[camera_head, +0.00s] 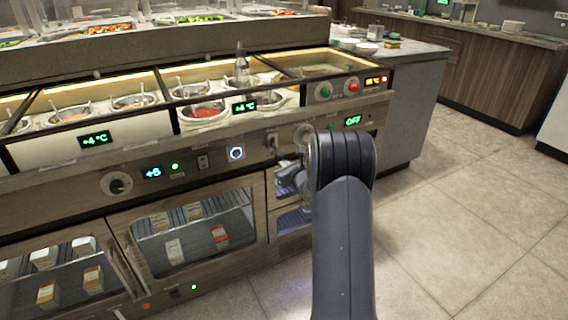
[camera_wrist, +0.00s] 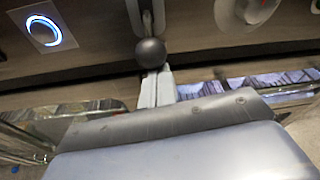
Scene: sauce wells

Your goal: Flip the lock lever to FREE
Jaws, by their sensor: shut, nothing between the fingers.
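The lock lever shows in the wrist view as a dark round ball knob (camera_wrist: 150,53) on a pale stem against the counter's front panel. In the head view what looks like the same lever (camera_head: 272,143) sits between a blue-ringed button and a dial. Its FREE marking cannot be read in either view. My gripper (camera_wrist: 157,85) is shut and empty, its pale fingertips at the lower edge of the ball in the wrist view. I cannot tell whether they touch it.
The blue-ringed button (camera_wrist: 43,30) is left of the lever, and a round dial (camera_wrist: 245,12) is right of it. Glass-fronted fridge doors (camera_head: 190,235) lie below the panel. Sauce wells (camera_head: 205,110) and a bottle (camera_head: 242,66) are above. The floor (camera_head: 470,220) at right is clear.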

